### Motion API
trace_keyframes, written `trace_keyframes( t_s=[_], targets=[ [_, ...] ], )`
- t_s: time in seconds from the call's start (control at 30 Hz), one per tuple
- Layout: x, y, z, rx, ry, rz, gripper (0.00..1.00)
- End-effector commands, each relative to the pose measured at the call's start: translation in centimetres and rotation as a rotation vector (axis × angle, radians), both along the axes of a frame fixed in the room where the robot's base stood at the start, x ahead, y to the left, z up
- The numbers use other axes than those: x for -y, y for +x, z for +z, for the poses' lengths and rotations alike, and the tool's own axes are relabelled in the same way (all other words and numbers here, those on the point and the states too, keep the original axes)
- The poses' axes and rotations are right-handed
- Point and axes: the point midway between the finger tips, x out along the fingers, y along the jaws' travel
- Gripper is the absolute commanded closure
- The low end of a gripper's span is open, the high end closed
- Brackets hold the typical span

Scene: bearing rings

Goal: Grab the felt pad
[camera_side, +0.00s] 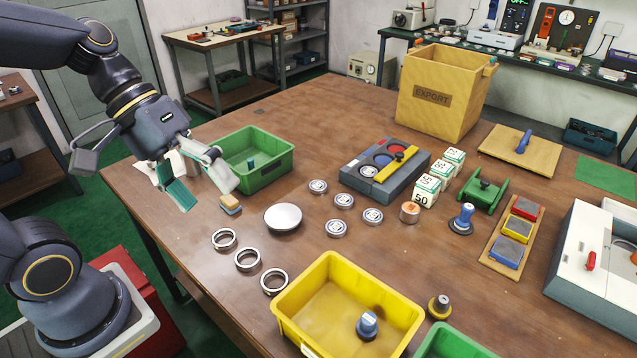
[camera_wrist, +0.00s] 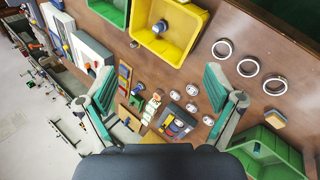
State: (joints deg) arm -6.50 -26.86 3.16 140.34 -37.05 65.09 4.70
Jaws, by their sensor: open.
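The felt pad (camera_side: 231,204) looks to be the small block with a tan top and a blue lower part, lying on the brown table near its left edge. It also shows at the right of the wrist view (camera_wrist: 276,118), outside the span of the fingers. My gripper (camera_side: 200,188) is open and empty, with green-lined fingers wide apart. In the side view it hangs above the table's left edge, up and to the left of the pad, apart from it. Both fingers also show in the wrist view (camera_wrist: 160,88).
A green bin (camera_side: 285,172) stands just behind the pad. A silver disc (camera_side: 283,217) lies to its right and several metal rings (camera_side: 247,259) in front. A yellow bin (camera_side: 400,318) is at the front. Bare table surrounds the pad closely.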

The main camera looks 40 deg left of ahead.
Motion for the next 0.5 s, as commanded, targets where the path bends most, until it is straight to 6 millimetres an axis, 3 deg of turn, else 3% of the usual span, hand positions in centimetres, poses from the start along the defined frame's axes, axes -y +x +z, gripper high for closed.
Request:
trace_keyframes(
  t_s=[0.13,0.27,0.4,0.5],
  targets=[
    [-0.3,4.6,-0.2,-0.201,-0.347,0.257,0.08],
    [-4.0,10.1,-1.2,-0.313,-0.659,0.55,0.08],
    [-11.8,14.7,-4.7,-0.363,-0.953,0.908,0.08],
    [-18.7,15.8,-9.0,-0.368,-1.126,1.179,0.08]
  ],
)
